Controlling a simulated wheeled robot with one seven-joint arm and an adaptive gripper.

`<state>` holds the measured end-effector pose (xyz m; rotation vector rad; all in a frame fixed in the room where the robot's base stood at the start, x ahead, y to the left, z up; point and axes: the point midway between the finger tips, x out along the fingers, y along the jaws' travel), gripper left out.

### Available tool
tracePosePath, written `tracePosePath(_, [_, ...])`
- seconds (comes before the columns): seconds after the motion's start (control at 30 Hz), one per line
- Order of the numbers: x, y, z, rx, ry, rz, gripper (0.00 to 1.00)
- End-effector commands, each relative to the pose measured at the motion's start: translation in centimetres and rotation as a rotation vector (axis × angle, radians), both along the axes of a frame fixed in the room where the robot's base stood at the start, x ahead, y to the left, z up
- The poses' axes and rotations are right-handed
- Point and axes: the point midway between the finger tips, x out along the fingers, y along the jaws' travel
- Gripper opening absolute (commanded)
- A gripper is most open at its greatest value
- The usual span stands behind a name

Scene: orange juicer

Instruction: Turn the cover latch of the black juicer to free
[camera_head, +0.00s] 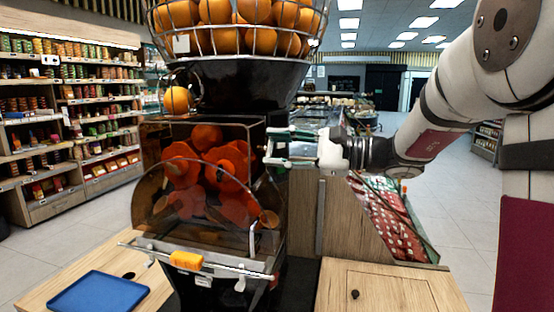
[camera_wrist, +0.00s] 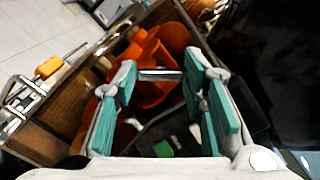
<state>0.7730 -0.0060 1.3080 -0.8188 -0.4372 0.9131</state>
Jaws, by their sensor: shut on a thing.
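The black juicer (camera_head: 235,85) stands in the middle of the head view, with a clear brownish cover (camera_head: 215,200) over its orange-red press parts (camera_head: 205,170). My gripper (camera_head: 268,146) reaches in from the right to the cover's upper right side. In the wrist view, its teal-padded fingers stand apart, with a thin grey bar (camera_wrist: 160,74) spanning between their tips. This bar appears to be the cover latch, and the gripper is shut on it. The latch is too small to make out in the head view, so its turn angle cannot be told.
An orange-handled tap (camera_head: 187,260) juts from the juicer's front. A blue tray (camera_head: 100,292) lies on the wooden counter at lower left. A wooden cabinet (camera_head: 400,285) stands at lower right. A wire basket (camera_head: 240,28) of oranges sits on top. Floor shows at right.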

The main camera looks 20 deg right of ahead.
Motion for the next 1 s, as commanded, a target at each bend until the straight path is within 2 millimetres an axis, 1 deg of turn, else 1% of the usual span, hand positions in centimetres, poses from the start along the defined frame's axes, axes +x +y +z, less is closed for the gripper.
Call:
tracePosePath(0.03, [0.21, 0.04, -0.38, -0.025, -0.039, 0.001, 0.1])
tracePosePath(0.5, [0.1, 0.08, -0.62, -0.257, -0.385, 0.001, 0.1])
tracePosePath(0.73, [0.01, 0.1, -0.58, -0.333, -0.498, 0.002, 0.1])
tracePosePath(1.0, [-0.05, 0.08, -0.48, -0.378, -0.563, 0.002, 0.1])
